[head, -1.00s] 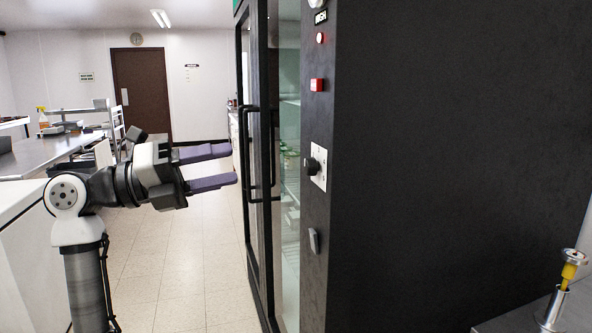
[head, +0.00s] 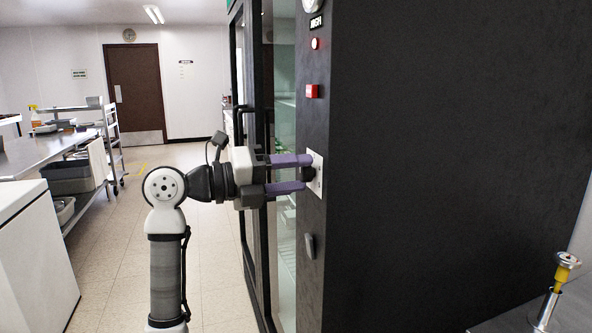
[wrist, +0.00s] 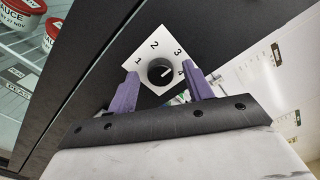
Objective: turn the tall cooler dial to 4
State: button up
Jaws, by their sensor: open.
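The tall cooler dial (head: 308,174) is a round black knob on a white plate, on the dark front edge of the cooler. In the wrist view the dial (wrist: 160,71) sits amid the numbers 1, 2, 3 and 4. A faint light mark shows on the knob's right side; I cannot tell exactly which number it points to. My gripper (head: 303,174) is level with the dial, its purple fingers reaching to the plate. In the wrist view the open fingers (wrist: 163,84) stand either side of the knob, with gaps showing; contact is not visible.
The tiled floor (head: 120,270) is clear.

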jog(key=shift+w+d, duration=0.1)
jog(key=shift+d, duration=0.2)
jog(key=c, duration=0.9)
jog(key=shift+c, duration=0.2)
jog(key=shift+f+m, duration=0.1)
jog(key=shift+m, duration=0.3)
jog(key=m+b, duration=0.3)
jog(key=m, duration=0.1)
jog(key=shift+m, duration=0.3)
jog(key=m+b, duration=0.2)
jog(key=m, duration=0.4)
jog(key=shift+b, duration=0.35)
jog(key=shift+m, duration=0.3)
